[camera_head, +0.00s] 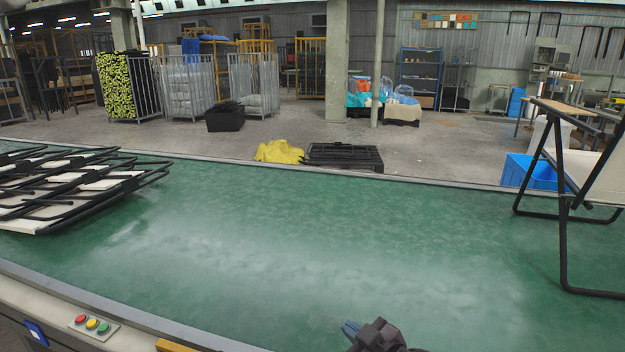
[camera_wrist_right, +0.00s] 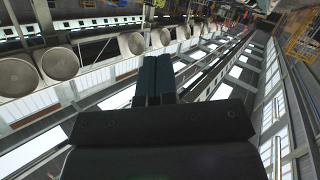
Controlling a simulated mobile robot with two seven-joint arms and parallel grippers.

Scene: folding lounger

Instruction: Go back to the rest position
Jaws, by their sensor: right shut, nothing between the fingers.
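My right gripper (camera_head: 352,328) shows at the bottom edge of the head view, low over the near side of the green belt. In the right wrist view its two fingers (camera_wrist_right: 154,80) lie side by side, shut with nothing between them, and the ceiling fills the background. A folding lounger (camera_head: 590,185) with a black tube frame and pale fabric stands unfolded on the belt at the right, partly cut off by the picture edge. Several folded loungers (camera_head: 75,185) lie stacked flat at the left. My left gripper is not in view.
The middle of the green belt (camera_head: 300,250) is clear. A panel with coloured buttons (camera_head: 92,325) sits on the near rail at the lower left. Behind the belt are a blue bin (camera_head: 530,171), a black pallet (camera_head: 343,156) and yellow cloth (camera_head: 279,152).

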